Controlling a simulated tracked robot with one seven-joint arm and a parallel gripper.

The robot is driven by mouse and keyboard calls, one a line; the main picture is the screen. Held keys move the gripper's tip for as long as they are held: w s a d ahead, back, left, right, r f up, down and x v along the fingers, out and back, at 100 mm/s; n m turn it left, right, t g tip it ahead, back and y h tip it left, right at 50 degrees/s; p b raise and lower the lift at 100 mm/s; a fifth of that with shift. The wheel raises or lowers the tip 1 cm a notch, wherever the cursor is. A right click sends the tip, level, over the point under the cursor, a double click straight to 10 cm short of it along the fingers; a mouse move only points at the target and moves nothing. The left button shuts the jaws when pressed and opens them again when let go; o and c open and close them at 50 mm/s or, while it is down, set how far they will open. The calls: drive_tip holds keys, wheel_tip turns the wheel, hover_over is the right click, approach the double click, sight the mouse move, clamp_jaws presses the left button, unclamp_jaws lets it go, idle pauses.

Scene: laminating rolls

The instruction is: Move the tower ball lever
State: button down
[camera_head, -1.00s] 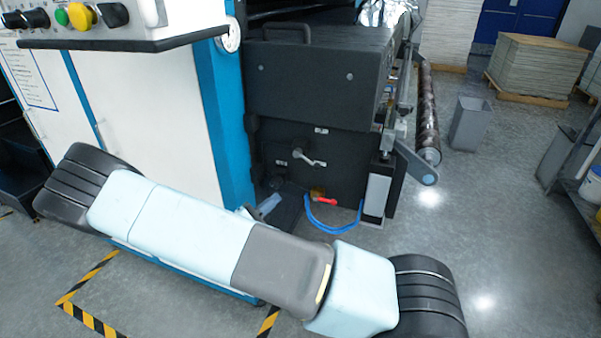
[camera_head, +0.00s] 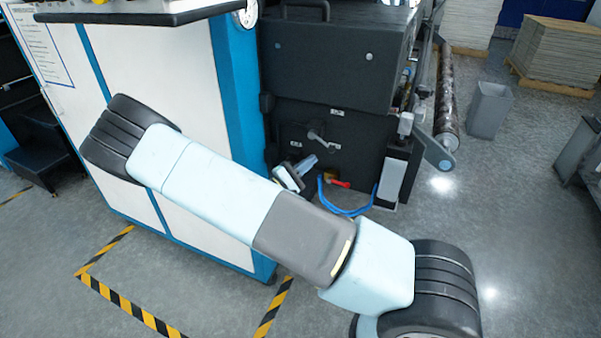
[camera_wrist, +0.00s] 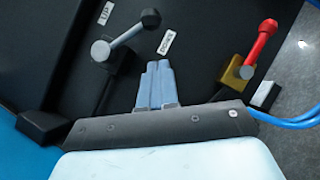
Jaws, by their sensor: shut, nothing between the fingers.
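The tower ball lever (camera_wrist: 126,35) is a grey rod with a black ball end, mounted on the black machine panel. In the wrist view it slants up and right from its grey hub, between an "UP" label (camera_wrist: 105,13) and a "DOWN" label (camera_wrist: 167,43). In the head view the lever (camera_head: 317,137) looks small. My gripper (camera_wrist: 157,64) has its pale blue fingers together and empty. The fingertips point toward the panel, below and right of the lever in the wrist view, apart from it. The gripper (camera_head: 309,162) also shows in the head view, partly behind my arm.
A red-handled valve (camera_wrist: 261,45) on a brass body sits to the lever's right, with blue hoses (camera_wrist: 292,120) below it. A long roller (camera_head: 446,105) and grey bin (camera_head: 489,110) stand right of the machine. A white-and-blue cabinet (camera_head: 170,90) stands left.

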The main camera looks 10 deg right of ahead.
sight(322, 142)
drive_tip(key=shift+s+d+r, duration=0.4)
drive_tip(key=shift+d+r, duration=0.2)
drive_tip(key=shift+d, duration=0.1)
drive_tip(key=shift+s+d+r, duration=0.35)
drive_tip(key=shift+d+r, duration=0.2)
drive_tip(key=shift+d, duration=0.1)
